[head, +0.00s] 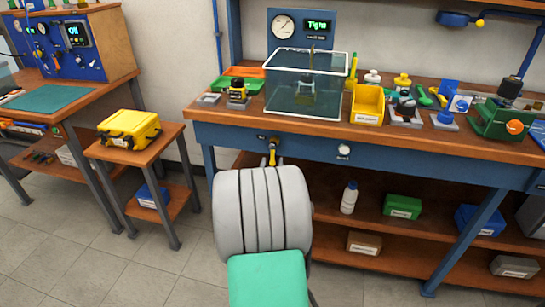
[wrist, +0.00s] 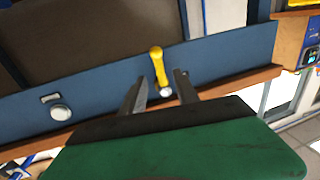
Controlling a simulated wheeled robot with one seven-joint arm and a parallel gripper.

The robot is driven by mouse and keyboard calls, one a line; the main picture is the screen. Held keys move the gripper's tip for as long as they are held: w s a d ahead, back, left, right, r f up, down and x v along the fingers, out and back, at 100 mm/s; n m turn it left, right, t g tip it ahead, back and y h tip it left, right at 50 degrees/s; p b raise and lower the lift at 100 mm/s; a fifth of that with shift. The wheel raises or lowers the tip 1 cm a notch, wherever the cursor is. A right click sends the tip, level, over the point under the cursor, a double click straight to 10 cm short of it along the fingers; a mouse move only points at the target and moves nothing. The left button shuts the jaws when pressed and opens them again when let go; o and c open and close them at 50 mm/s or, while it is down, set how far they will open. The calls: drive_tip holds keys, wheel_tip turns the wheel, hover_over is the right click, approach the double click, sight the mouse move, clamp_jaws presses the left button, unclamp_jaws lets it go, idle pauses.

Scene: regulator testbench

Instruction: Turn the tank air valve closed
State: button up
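The tank air valve has a yellow lever (head: 272,155) on the blue front panel of the workbench, below its wooden top. The lever hangs about straight down from its pivot in the head view. In the wrist view, which looks upside down, the lever (wrist: 158,66) points up from a pale pivot. My gripper (wrist: 160,77) is open, with one dark finger on each side of the lever and gaps to both. In the head view my gripper (head: 273,161) is at the lever's lower end, and my arm hides most of it. Contact does not show.
A white round knob (head: 343,151) sits on the panel to the right of the valve. A clear tank (head: 305,95) stands on the bench above, under a pressure gauge (head: 284,26) and a display reading "Tight" or similar. A small table with a yellow case (head: 129,130) stands at left.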

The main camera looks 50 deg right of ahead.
sight(272, 156)
drive_tip(key=x, duration=0.5)
drive_tip(key=shift+w+d, duration=0.15)
clamp_jaws()
idle(1.2)
